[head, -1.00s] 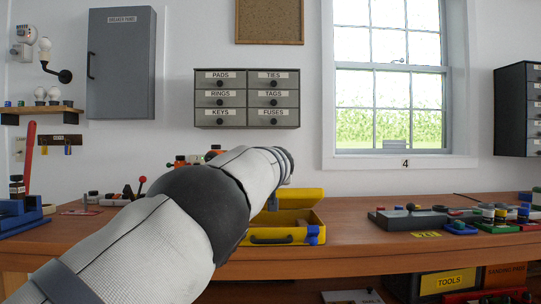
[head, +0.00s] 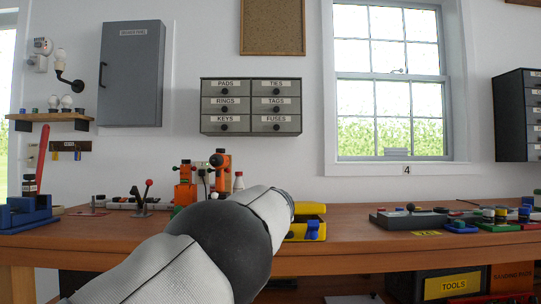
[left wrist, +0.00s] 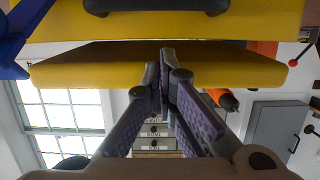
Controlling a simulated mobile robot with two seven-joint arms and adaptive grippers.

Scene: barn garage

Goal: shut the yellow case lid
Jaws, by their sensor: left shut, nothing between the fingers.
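The yellow case (head: 318,238) sits on the workbench, mostly hidden behind my left arm in the head view. A strip of its yellow lid (head: 312,208) shows behind it, with blue parts in front. In the left wrist view, the picture is upside down. The case front with its black handle (left wrist: 155,8) is at the top, and the lid (left wrist: 95,72) lies across below it, with a dark gap between them; the lid stands open. My left gripper (left wrist: 165,58) is shut and empty, its fingertips in front of the lid and gap. I cannot tell whether they touch it. My right gripper is out of view.
Orange tools (head: 186,185) and a small bottle (head: 239,182) stand behind my arm. A grey controller box (head: 408,219) and coloured parts lie right of the case. A blue vise (head: 28,213) is at the bench's left end. Bench between case and controller is clear.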

